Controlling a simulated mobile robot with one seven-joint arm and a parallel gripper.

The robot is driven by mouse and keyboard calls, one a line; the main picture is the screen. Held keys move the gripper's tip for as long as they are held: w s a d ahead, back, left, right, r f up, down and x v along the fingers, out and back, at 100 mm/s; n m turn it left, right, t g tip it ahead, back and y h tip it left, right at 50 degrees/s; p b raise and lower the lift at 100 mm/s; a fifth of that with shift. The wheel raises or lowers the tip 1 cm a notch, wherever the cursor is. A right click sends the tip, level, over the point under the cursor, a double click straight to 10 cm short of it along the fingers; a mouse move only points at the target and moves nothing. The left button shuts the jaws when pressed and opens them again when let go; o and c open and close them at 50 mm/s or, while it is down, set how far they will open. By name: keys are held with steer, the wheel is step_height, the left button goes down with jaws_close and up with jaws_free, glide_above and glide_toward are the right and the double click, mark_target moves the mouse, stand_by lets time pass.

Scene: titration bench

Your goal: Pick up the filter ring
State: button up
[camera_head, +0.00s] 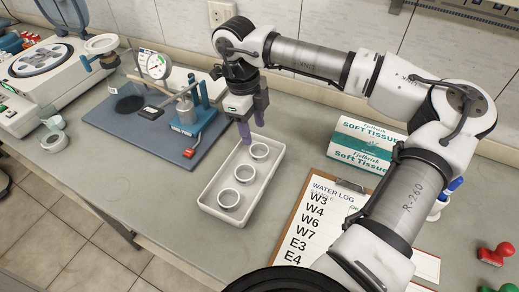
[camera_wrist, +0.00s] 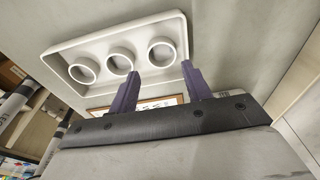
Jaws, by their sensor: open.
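Three white rings lie in a row in a white rectangular tray (camera_head: 206,196) on the bench: a far ring (camera_head: 259,151), a middle ring (camera_head: 244,173) and a near ring (camera_head: 228,198). I cannot tell which one the task means by the filter ring. My gripper (camera_head: 250,131) is open and empty, its purple fingers pointing down by the tray's far end, close to the far ring. In the wrist view, the fingertips (camera_wrist: 160,73) stand apart in front of the tray (camera_wrist: 54,60), on either side of the right-hand ring (camera_wrist: 161,51) in the picture. No ring is between them.
A blue-grey board (camera_head: 110,127) with a dial gauge (camera_head: 157,65) and a blue stand stands left of the tray. A tissue box (camera_head: 366,147) and a water log clipboard (camera_head: 326,219) are at right. Bare bench lies left of the tray.

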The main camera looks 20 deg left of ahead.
mark_target(260, 155)
steer(key=shift+d+f+p, duration=0.2)
steer(key=shift+f+p, duration=0.2)
steer(key=shift+f, duration=0.7)
steer(key=shift+d+f+p, duration=0.25)
steer(key=shift+f+p, duration=0.2)
steer(key=shift+f, duration=0.7)
steer(key=shift+d+f+p, duration=0.2)
steer(key=shift+f+p, duration=0.2)
steer(key=shift+f, duration=0.7)
steer(key=c, duration=0.6)
steer(key=shift+r, duration=0.1)
